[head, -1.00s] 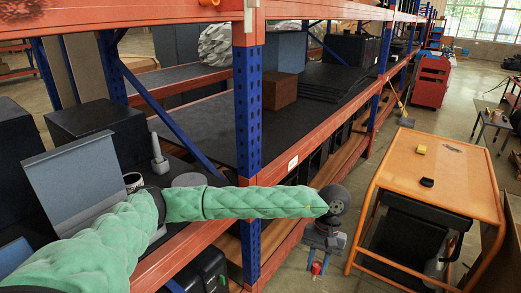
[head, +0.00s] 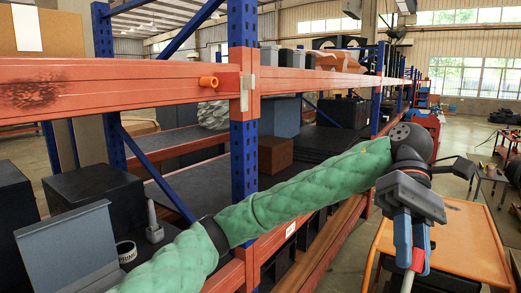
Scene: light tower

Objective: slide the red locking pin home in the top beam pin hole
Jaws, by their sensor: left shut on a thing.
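My left gripper (head: 411,262) hangs below its wrist at the right, in front of the orange cart, with its blue fingers pointing down. It is shut on the red locking pin (head: 418,261), of which only a small red part shows between the fingers. The top beam (head: 120,85) is the orange rack beam at upper left. A short orange tube-like piece (head: 208,82) sticks out of its face near the blue upright; I cannot tell if this is the pin hole. The gripper is well to the right of it and lower. My right gripper is not in view.
The blue upright (head: 243,150) stands between the beam's end piece and my green-sleeved left arm. A grey open bin (head: 68,250) and black boxes (head: 100,192) fill the lower left shelf. The orange cart (head: 470,235) stands at the right. The aisle beyond is open.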

